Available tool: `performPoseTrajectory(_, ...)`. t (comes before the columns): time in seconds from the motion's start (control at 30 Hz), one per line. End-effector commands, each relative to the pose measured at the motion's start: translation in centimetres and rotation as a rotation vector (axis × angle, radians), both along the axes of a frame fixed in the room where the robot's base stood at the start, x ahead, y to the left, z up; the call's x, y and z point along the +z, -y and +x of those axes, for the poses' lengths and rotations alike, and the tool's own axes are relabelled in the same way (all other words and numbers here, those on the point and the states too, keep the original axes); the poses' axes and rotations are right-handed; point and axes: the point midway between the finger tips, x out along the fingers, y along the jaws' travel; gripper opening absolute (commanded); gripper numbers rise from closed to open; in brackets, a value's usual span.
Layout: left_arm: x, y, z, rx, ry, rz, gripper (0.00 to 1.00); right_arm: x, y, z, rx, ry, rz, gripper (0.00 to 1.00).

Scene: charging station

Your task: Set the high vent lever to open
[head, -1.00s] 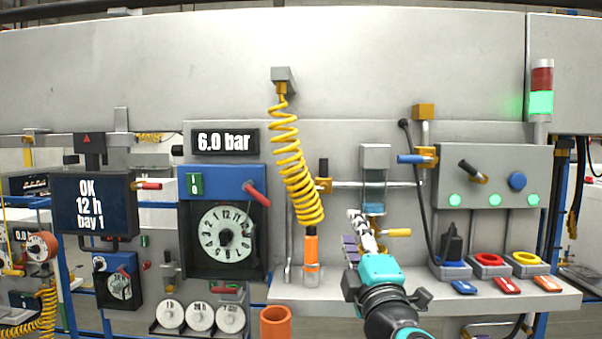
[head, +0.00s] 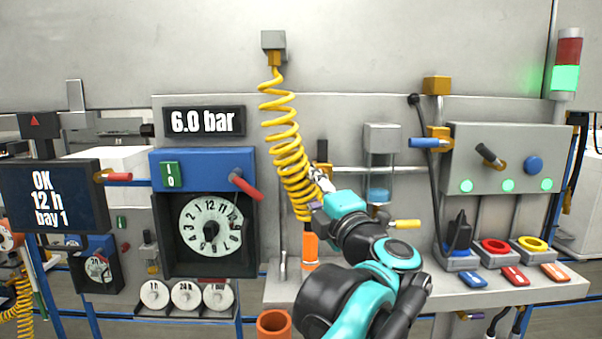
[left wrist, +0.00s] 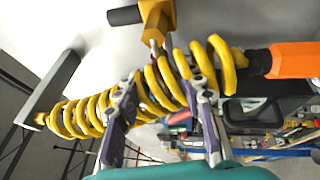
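No lever carries a readable vent label. The lever nearest my left gripper has a black handle (head: 322,150) standing upright on a yellow valve body, partly behind the coiled hose. In the left wrist view the same black handle (left wrist: 125,16) juts left from its yellow body (left wrist: 157,22). My left gripper (head: 318,184) is at the right side of the yellow coiled hose (head: 284,135), below that handle. In the left wrist view its fingers (left wrist: 160,105) are spread and overlap the coils; I cannot tell whether they touch. My right gripper is out of view.
A blue-handled valve (head: 424,143) and a yellow handle (head: 406,223) are to the right. A red lever (head: 246,187) is on the timer box at left. The orange hose end (head: 310,247) hangs near the shelf. A glass cup (head: 381,170) is close behind my arm.

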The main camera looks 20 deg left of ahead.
Motion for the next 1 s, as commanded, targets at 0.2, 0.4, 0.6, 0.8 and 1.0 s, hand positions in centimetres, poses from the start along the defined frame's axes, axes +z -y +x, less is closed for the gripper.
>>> performPoseTrajectory(0.2, 0.6, -1.7, 2.1, 0.001, 0.0, 0.0, 0.38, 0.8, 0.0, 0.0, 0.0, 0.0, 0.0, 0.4)
performPoseTrajectory(0.4, 0.6, -2.0, 2.4, 0.0, 0.0, 0.0, 0.38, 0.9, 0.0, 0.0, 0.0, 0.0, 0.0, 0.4)
performPoseTrajectory(0.6, 0.6, -2.0, 2.4, -0.001, 0.0, 0.0, 0.23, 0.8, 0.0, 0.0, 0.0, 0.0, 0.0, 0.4)
performPoseTrajectory(0.8, 0.6, -2.0, 2.4, -0.001, 0.0, 0.0, 0.0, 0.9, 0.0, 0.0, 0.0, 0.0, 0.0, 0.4)
performPoseTrajectory(1.0, 0.6, -2.0, 2.4, 0.0, -0.003, 0.01, 0.0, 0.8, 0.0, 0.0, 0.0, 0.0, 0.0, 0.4)
